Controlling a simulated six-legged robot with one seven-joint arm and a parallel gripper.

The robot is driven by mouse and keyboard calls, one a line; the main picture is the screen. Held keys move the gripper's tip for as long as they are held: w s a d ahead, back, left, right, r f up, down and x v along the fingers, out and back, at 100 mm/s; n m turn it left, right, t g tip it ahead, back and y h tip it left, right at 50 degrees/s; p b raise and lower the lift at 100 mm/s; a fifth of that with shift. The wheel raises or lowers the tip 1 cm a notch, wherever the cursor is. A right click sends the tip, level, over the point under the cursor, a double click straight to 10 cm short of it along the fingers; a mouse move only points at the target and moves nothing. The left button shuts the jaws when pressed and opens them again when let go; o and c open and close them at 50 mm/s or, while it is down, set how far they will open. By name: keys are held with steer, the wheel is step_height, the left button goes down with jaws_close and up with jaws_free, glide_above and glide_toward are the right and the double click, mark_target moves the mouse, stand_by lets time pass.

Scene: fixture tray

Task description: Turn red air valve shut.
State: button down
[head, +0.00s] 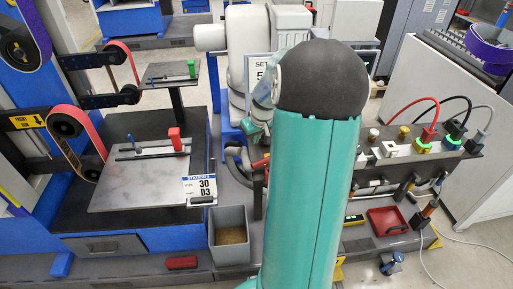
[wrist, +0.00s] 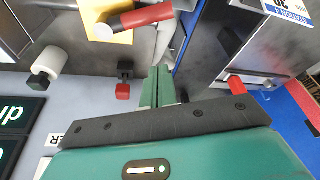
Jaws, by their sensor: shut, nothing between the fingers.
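In the wrist view a red cylindrical handle (wrist: 147,17) with a pale end lies across a yellow plate at the top; it looks like the red air valve, but I cannot be sure. A smaller red knob (wrist: 123,91) on a black stem is left of my fingers. My gripper (wrist: 160,72) shows green fingers closed together, with nothing between them. The fingertips are below the red handle in the picture and apart from both red parts. In the head view my teal arm hides the gripper and much of the middle of the bench.
A white knob (wrist: 53,61) is at left in the wrist view. In the head view, a belt-sander station with a metal plate (head: 125,192) is at left, a grey bin (head: 229,221) beside it. Clamps with cables and a red tray (head: 387,221) are at right.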

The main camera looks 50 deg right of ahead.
mark_target(259, 161)
steer(key=x, duration=0.9)
steer(key=shift+f, duration=0.25)
steer(key=s, duration=0.1)
steer(key=s+r, duration=0.1)
steer(key=shift+s+a, duration=0.25)
steer(key=shift+a, duration=0.1)
steer(key=shift+s+a+r, duration=0.1)
steer(key=shift+s+a, duration=0.15)
steer(key=shift+s, duration=0.4)
steer(key=shift+w, duration=0.1)
steer(key=s+n, duration=0.1)
steer(key=s+n+y, duration=0.1)
steer(key=shift+a+n, duration=0.35)
steer(key=shift+n, duration=0.05)
steer(key=shift+s+a, duration=0.15)
steer(key=shift+s, duration=0.25)
